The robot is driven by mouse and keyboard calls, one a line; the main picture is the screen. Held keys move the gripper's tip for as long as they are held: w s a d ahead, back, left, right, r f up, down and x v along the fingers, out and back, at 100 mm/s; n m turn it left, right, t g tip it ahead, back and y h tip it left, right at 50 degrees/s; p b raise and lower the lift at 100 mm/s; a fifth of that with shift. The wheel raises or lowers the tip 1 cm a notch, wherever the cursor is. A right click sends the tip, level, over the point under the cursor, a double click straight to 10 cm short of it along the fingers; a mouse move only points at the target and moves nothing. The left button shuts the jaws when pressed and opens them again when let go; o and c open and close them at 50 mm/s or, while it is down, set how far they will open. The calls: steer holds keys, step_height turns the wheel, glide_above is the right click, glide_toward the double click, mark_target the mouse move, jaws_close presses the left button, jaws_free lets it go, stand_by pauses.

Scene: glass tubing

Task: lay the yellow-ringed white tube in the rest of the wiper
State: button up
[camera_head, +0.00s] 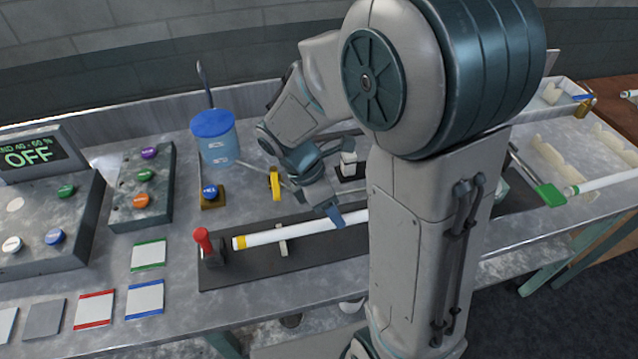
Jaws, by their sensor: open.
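The white tube (300,234) with a yellow ring at its left end lies over a dark plate (225,274). A small cream support (283,245) shows at the tube, and its right part is hidden behind my arm. A red-handled lever (203,240) stands just left of the tube's ringed end. I cannot tell for certain which of these parts is the wiper's rest. My gripper (336,190) is open, above the bench behind the tube. One blue fingertip overlaps the tube in the picture; whether it touches cannot be told.
A blue-lidded container (215,138), a blue button on a brass base (210,196) and a yellow ring-shaped part (274,184) stand behind the plate. A white block on a black base (348,165) is near my gripper. A green-ended tube (600,184) lies at the right.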

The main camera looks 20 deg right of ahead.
steer(key=v, duration=1)
steer(key=s+d+m+t+y, duration=0.4)
steer(key=s+m, duration=0.5)
steer(key=m, duration=0.9)
steer(key=shift+s+d+r+t+y, duration=0.2)
steer(key=shift+s+r+t+y, duration=0.2)
steer(key=shift+t, duration=0.2)
